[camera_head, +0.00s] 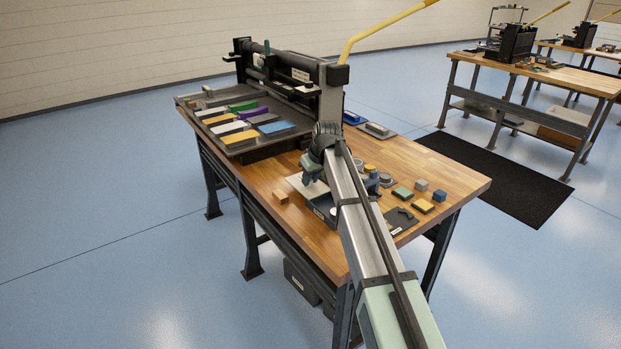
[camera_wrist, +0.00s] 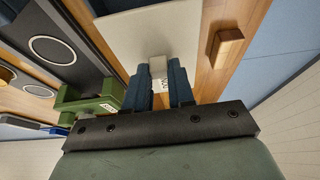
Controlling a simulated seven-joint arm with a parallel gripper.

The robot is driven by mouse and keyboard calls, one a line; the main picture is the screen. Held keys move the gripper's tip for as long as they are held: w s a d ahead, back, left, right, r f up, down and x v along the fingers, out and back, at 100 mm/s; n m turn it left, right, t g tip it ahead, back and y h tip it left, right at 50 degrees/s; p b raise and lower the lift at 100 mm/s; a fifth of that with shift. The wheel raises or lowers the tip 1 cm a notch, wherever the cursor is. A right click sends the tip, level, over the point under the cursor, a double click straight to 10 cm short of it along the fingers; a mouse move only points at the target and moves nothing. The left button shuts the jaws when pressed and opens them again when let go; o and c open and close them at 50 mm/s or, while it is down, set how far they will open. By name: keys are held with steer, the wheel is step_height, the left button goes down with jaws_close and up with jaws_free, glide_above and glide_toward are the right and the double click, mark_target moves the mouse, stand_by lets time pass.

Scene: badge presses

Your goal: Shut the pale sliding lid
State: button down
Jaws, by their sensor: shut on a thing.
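The pale sliding lid (camera_wrist: 135,30) is a flat whitish panel at the top centre of the wrist view. It also shows in the head view (camera_head: 307,187), below my gripper and beside a dark box (camera_head: 321,209). The lid looks partly off the box, leaving some of the box open. A small pale grip block (camera_wrist: 158,66) stands on the lid's near part. My gripper (camera_wrist: 164,78) has its dark blue fingers on either side of this block and is shut on it. In the head view my arm hides part of the box.
A wooden block (camera_wrist: 228,46) lies close beside the lid, also in the head view (camera_head: 281,197). A green bracket-like piece (camera_wrist: 88,103) stands left of my fingers. Small coloured blocks (camera_head: 422,206) lie right of my arm. The press (camera_head: 290,75) stands behind, over a tray of coloured plates.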

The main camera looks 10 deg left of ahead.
steer(key=s+d, duration=0.9)
steer(key=shift+s+d, duration=0.2)
steer(key=shift+s, duration=0.05)
steer(key=c, duration=1.2)
jaws_free()
steer(key=shift+d, duration=0.1)
steer(key=shift+o, duration=1.2)
steer(key=v, duration=1.3)
steer(key=shift+r, duration=0.4)
steer(key=shift+s, duration=0.1)
